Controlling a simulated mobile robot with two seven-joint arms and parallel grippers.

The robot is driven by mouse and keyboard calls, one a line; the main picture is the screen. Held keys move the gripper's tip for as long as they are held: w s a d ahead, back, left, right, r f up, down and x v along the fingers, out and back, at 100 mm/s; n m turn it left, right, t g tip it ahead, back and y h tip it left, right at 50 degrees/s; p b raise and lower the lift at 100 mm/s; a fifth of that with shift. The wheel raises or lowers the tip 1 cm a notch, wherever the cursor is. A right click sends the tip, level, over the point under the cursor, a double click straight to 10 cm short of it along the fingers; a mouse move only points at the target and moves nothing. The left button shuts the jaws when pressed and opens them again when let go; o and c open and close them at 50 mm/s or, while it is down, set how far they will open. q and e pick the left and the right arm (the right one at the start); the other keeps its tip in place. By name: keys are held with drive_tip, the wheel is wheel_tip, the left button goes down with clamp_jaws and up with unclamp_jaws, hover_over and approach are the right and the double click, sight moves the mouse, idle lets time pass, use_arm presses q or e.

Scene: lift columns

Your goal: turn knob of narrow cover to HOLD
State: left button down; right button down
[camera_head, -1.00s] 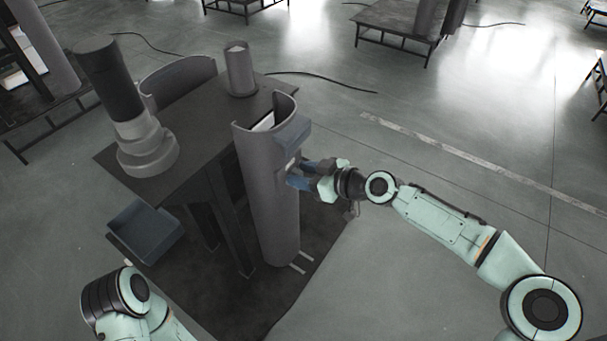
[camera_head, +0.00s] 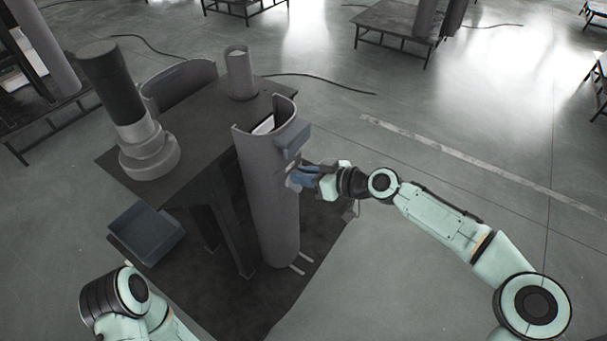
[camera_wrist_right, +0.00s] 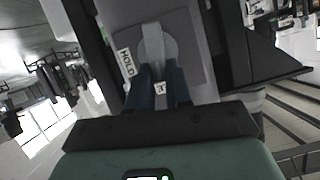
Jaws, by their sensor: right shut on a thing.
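The narrow cover (camera_head: 265,195) is a tall grey curved shell standing upright at the right end of the dark table. Its grey knob (camera_wrist_right: 153,45) shows in the right wrist view, with its bar running roughly up and down in the picture. A white HOLD label (camera_wrist_right: 126,63) is to the left of the knob. A second label (camera_wrist_right: 160,88) is partly hidden between the fingers; only "ET" can be read. My right gripper (camera_head: 302,177) is at the cover's right side, its blue fingers shut on the knob. My left arm shows at bottom left, its gripper out of view.
On the table (camera_head: 205,125) stand a dark-topped column (camera_head: 125,110), a wide curved cover (camera_head: 180,82) and a small cylinder (camera_head: 239,75). A blue-grey bin (camera_head: 146,230) sits at the front left. Floor to the right is open.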

use_arm(q)
drive_tip(key=shift+w+d+r+t, duration=0.1)
drive_tip(key=shift+w+r+t, duration=0.2)
drive_tip(key=shift+w+r, duration=0.3)
use_arm(e)
drive_tip(key=shift+w+d+f+m+g+y, duration=0.2)
drive_tip(key=shift+w+f+m+g+y, duration=0.5)
drive_tip(key=shift+m, duration=1.35)
drive_tip(key=shift+d+f+m+g+y, duration=0.25)
drive_tip(key=shift+m+g+y, duration=0.2)
drive_tip(key=shift+m+y, duration=1.25)
drive_tip(key=shift+w+d+f+m+g+y, duration=0.2)
drive_tip(key=shift+w+f+m+g+y, duration=0.25)
drive_tip(key=shift+m, duration=2)
use_arm(q)
drive_tip(key=shift+f, duration=0.1)
use_arm(e)
drive_tip(key=shift+s+f, duration=0.1)
drive_tip(key=shift+s, duration=0.05)
drive_tip(key=c, duration=1)
unclamp_jaws()
drive_tip(key=shift+c, duration=0.2)
